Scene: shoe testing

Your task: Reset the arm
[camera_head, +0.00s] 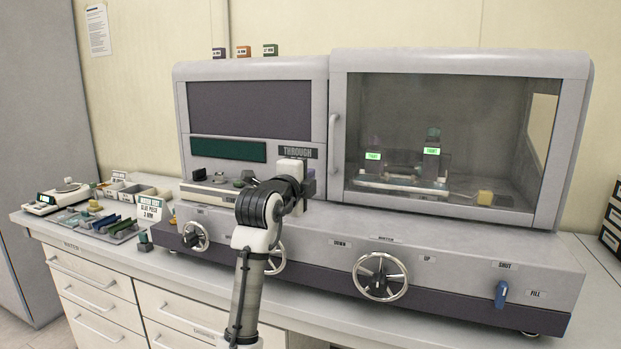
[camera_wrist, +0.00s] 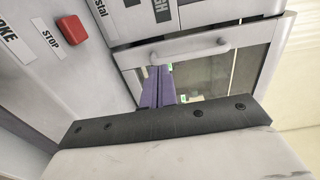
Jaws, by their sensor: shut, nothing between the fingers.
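My arm rises from the bottom middle of the head view, in front of the grey testing machine (camera_head: 450,235). My gripper (camera_head: 308,180) is near the machine's front, below the THROUGH label, largely hidden behind my own wrist. In the wrist view its two purple fingers (camera_wrist: 158,72) lie side by side, shut with nothing between them. The chamber door handle (camera_wrist: 190,50) shows just beyond the fingertips in that view. I cannot tell how much gap lies between the fingers and the machine.
Handwheels (camera_head: 380,276) and a blue lever (camera_head: 501,294) stick out from the machine's front. A red STOP button (camera_wrist: 61,31) shows in the wrist view. A scale (camera_head: 58,197) and small trays (camera_head: 100,222) stand at left. The glass door (camera_head: 450,140) is closed.

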